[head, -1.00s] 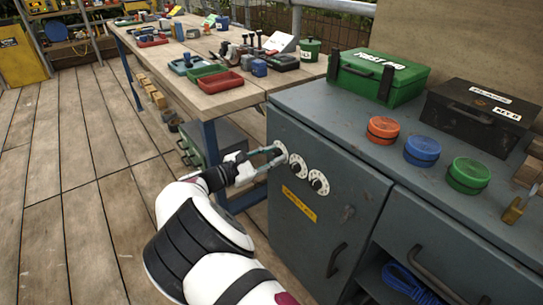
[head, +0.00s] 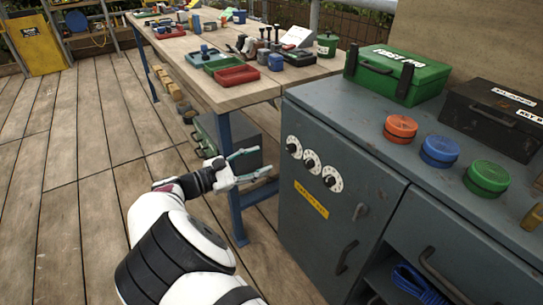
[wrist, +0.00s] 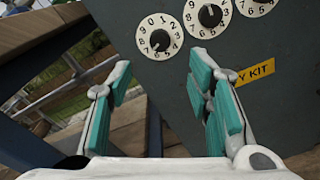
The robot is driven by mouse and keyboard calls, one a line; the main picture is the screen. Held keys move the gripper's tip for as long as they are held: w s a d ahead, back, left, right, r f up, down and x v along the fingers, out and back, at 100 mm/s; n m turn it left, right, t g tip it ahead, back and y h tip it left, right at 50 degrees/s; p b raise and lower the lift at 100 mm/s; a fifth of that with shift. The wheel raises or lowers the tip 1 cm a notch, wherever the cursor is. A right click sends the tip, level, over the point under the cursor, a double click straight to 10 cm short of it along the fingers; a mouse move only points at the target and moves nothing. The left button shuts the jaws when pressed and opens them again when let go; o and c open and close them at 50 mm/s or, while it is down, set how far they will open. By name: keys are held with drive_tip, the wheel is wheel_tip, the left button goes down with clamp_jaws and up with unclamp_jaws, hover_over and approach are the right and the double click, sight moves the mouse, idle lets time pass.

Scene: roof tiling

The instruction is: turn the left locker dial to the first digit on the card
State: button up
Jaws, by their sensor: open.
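The left locker dial (head: 293,147) is a white numbered disc with a black knob, the leftmost of three on the grey locker door (head: 315,235). In the wrist view the left dial (wrist: 160,36) lies ahead, just beyond and above the fingertips, with 0 near its top; its exact setting is hard to tell. My gripper (head: 262,163) is open and empty, to the left of the dial and apart from it. In the wrist view my gripper (wrist: 161,75) shows its teal fingers spread wide. A white card-like sheet (head: 297,37) stands on the workbench; its writing is unreadable.
The middle dial (head: 311,162) and right dial (head: 332,179) sit close beside. A yellow label (head: 311,199) and a handle (head: 346,257) are lower on the door. The wooden workbench (head: 190,47) and its blue leg (head: 230,190) stand left of the locker. The floor at left is clear.

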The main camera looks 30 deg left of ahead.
drive_tip(key=shift+v, duration=1.2)
drive_tip(key=shift+s+a, duration=0.1)
